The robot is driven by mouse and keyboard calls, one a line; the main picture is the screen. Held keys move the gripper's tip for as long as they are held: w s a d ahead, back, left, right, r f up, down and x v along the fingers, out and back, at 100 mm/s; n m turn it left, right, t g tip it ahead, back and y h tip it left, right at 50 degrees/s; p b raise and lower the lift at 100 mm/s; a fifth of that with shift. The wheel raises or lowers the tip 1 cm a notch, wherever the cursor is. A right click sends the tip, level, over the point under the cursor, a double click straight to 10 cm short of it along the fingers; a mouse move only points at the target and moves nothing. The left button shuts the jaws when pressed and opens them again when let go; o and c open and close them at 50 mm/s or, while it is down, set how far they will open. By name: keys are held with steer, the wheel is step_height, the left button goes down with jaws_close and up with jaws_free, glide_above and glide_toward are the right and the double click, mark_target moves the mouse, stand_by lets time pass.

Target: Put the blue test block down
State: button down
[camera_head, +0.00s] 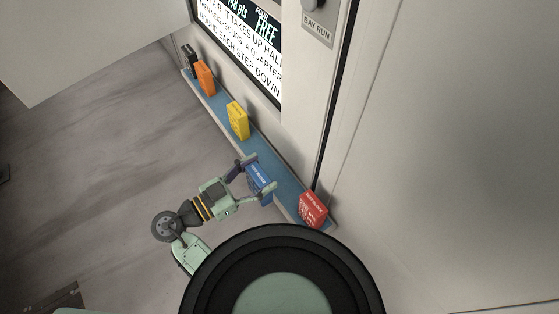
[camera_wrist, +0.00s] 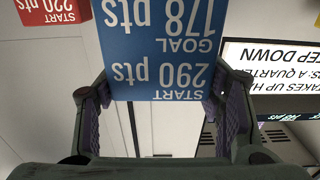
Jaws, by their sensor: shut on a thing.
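The blue test block (camera_head: 260,182) is between the two fingers of my gripper (camera_head: 258,174), over or on the blue-topped ledge (camera_head: 214,101). In the wrist view the blue block (camera_wrist: 158,50) fills the space between the fingers of my gripper (camera_wrist: 164,112), its printed face upside down. My gripper is shut on it. I cannot tell whether the block's underside touches the ledge.
A red block (camera_head: 312,209) stands at the near end of the ledge; it also shows in the wrist view (camera_wrist: 54,10). A yellow block (camera_head: 238,121), an orange block (camera_head: 205,78) and a dark block (camera_head: 190,58) stand farther along. A wall with a sign (camera_head: 243,42) runs behind.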

steer(key=w+d+f+p, duration=0.2)
steer(key=w+d+f, duration=0.2)
steer(key=d, duration=0.2)
steer(key=shift+w, duration=0.35)
steer(key=shift+d+f, duration=0.1)
steer(key=shift+f, duration=0.05)
steer(key=shift+f, duration=0.15)
steer(key=shift+c, duration=2.2)
jaws_free()
